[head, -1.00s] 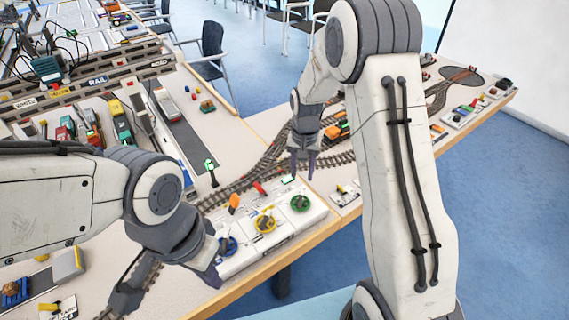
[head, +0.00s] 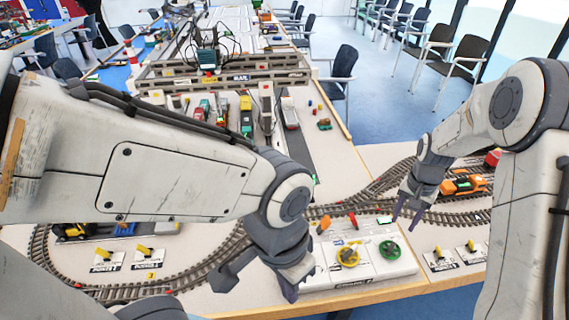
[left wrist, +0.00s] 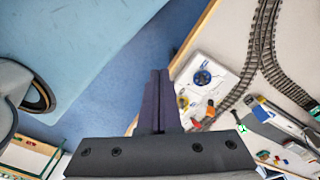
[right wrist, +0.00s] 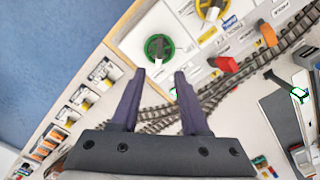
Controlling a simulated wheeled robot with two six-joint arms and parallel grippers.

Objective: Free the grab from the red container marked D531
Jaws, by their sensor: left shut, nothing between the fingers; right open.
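The white control box (head: 370,272) stands at the table's front edge, with a yellow handwheel (head: 347,257), a green handwheel (head: 389,250) and a blue handwheel (left wrist: 203,78), the last hidden in the head view. An orange lever (head: 324,224) and a red lever (head: 352,220) stand behind the wheels. My left gripper (head: 291,291) is shut and empty, beside the box's left end. My right gripper (head: 408,213) is open and empty, near the box's back right, apart from the green handwheel. The gantry crane (head: 207,58) is far back. I cannot make out the grab or the D531 marking.
Rail track (head: 250,240) curves behind and left of the box. Yellow point switches (head: 150,253) stand at left, others at right. Small vehicles (head: 246,118) line the yard at the back. An orange locomotive (head: 465,185) stands behind my right gripper.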

